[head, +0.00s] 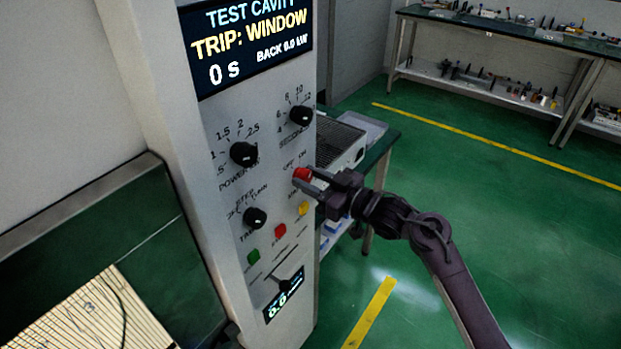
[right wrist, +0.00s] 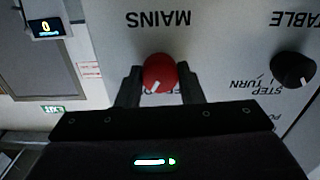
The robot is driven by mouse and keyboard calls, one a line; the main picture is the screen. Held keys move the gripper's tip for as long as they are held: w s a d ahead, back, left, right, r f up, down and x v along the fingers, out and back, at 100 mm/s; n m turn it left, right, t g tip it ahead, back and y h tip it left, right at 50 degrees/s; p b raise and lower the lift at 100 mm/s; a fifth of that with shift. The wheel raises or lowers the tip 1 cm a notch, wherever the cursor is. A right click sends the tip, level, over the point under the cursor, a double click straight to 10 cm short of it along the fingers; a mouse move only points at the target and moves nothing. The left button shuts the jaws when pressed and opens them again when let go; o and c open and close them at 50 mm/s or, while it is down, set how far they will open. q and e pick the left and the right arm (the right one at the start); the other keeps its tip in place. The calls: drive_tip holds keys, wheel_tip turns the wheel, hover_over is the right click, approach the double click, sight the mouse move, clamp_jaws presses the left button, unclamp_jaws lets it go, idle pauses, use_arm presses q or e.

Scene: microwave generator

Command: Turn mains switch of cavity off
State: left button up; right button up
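The red mains switch (head: 302,174) is a round knob on the front panel of the test cavity cabinet, below the OFF and ON labels. It also shows in the right wrist view (right wrist: 160,72), upside down, by the word MAINS. Its white mark points down and slightly left there, on the ON side when turned upright. My right gripper (head: 306,181) reaches the panel from the right. In the right wrist view its two fingers (right wrist: 160,86) stand on either side of the knob and appear to touch it. My left gripper is not in view.
The display (head: 250,45) reads TRIP: WINDOW and 0 s. Black power (head: 243,154), seconds (head: 301,115) and table (head: 255,217) knobs sit nearby. Green (head: 253,257), red (head: 280,230) and yellow (head: 303,208) buttons lie below.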

drive_tip(key=shift+c, duration=1.2)
drive_tip(key=n+b, duration=0.2)
drive_tip(key=shift+f+b, duration=0.2)
drive_tip(key=shift+b, duration=0.15)
drive_tip(key=n+b, duration=0.6)
drive_tip(key=shift+n, duration=0.3)
drive_tip(key=shift+r+n+b, duration=0.1)
drive_tip(key=shift+n+b, duration=1.6)
drive_tip(key=shift+b, duration=0.1)
